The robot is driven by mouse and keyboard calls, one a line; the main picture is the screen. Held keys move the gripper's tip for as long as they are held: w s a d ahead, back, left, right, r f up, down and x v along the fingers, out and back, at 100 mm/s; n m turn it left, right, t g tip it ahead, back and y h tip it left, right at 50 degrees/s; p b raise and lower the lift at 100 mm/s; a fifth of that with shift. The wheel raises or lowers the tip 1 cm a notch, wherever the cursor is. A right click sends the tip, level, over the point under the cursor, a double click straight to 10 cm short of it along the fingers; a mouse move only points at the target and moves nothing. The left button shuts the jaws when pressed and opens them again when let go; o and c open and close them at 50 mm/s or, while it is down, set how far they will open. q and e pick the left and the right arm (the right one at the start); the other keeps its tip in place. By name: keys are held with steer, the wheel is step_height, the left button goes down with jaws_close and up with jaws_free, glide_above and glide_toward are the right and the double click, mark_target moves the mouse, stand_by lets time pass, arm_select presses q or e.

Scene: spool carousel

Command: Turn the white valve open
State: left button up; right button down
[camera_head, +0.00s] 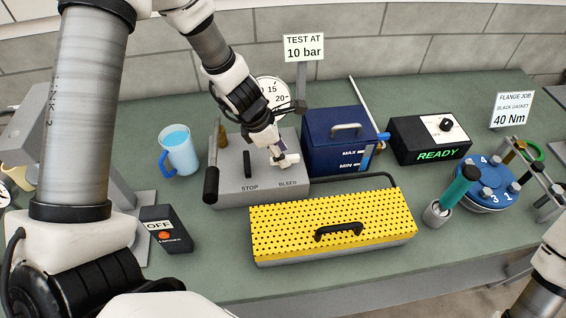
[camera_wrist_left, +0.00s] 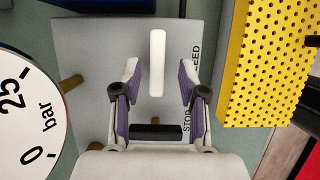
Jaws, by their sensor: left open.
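The white valve is a short white bar handle (camera_wrist_left: 157,62) on top of the grey pump box (camera_head: 228,187). In the head view the white handle (camera_head: 289,160) shows near the BLEED label, partly hidden by my gripper. My left gripper (camera_wrist_left: 160,78) is open above the box, its purple-lined fingers on either side of the handle's line in the wrist view. Contact with the handle cannot be told. In the head view the left gripper (camera_head: 273,150) points down at it. My right gripper is out of view.
A black lever (camera_head: 246,163) stands by STOP. A pressure gauge (camera_head: 272,92) stands behind the box. A blue box (camera_head: 325,150) and yellow perforated cover (camera_head: 340,215) stand close on the right. A blue mug (camera_head: 180,152) is on the left.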

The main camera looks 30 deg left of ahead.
arm_select(q)
steer(key=shift+w+f, duration=0.35)
steer(key=shift+f, duration=0.2)
steer(key=shift+w+f, duration=0.3)
steer(key=shift+f, duration=0.2)
steer(key=shift+s+d+r, duration=0.15)
steer(key=shift+s+r, duration=0.1)
steer(key=shift+r, duration=0.05)
steer(key=shift+s+r, duration=0.1)
steer(key=shift+s, duration=0.1)
steer(key=c, duration=0.3)
jaws_close()
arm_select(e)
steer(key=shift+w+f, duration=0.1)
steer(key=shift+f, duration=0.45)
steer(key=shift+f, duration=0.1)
